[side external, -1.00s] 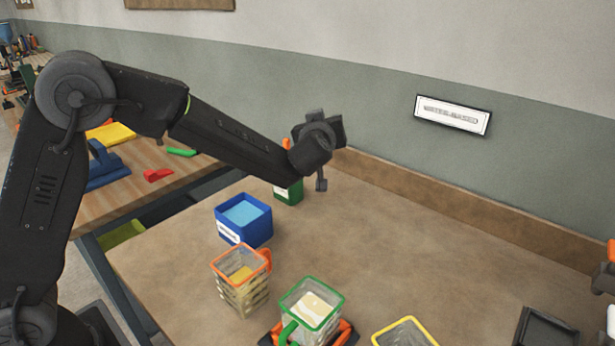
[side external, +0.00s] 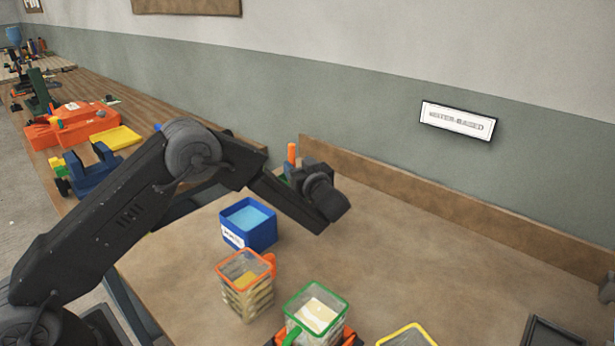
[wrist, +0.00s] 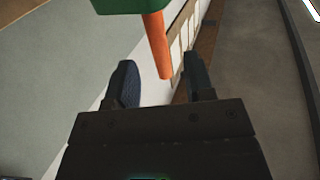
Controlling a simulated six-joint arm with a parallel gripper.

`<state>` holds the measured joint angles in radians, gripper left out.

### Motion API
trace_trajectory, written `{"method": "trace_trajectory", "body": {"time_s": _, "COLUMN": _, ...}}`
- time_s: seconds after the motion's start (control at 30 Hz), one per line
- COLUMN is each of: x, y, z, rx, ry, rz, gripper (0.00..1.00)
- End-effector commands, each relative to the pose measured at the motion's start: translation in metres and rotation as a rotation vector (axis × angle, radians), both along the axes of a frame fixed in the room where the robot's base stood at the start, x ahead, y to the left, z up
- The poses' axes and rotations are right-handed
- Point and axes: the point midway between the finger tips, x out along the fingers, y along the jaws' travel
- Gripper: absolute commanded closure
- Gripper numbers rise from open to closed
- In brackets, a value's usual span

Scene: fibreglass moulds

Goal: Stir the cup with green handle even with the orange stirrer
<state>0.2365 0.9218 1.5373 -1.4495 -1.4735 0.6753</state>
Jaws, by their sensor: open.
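The cup with the green rim and green handle (side external: 316,308) stands at the front of the table in the side view, with pale cream contents. The orange stirrer (side external: 292,155) stands upright at the back, its lower part hidden behind my gripper (side external: 310,174). In the wrist view, the orange stirrer (wrist: 157,45) reaches from a green holder (wrist: 130,5) toward the gap between the fingers of my gripper (wrist: 158,78). The fingers are open, with visible space on both sides of the stirrer. The holder is mostly hidden in the side view.
A blue square container (side external: 248,224) with light-blue contents stands left of my gripper. An orange-rimmed cup (side external: 245,283) stands beside the green one, and a yellow-rimmed cup (side external: 407,335) is cut off at the bottom. The table's right-middle is clear. A wooden backboard (side external: 450,215) runs along the back.

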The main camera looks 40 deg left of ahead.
Motion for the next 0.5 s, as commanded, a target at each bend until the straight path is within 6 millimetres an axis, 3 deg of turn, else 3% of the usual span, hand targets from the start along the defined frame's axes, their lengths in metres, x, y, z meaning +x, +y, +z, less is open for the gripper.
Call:
{"method": "trace_trajectory", "body": {"time_s": 0.2, "x": 0.014, "y": 0.036, "z": -0.001, "rx": 0.000, "ry": 0.001, "rz": 0.001, "gripper": 0.52}}
{"method": "trace_trajectory", "body": {"time_s": 0.5, "x": 0.024, "y": 0.058, "z": 0.000, "rx": 0.000, "ry": 0.001, "rz": -0.001, "gripper": 0.52}}
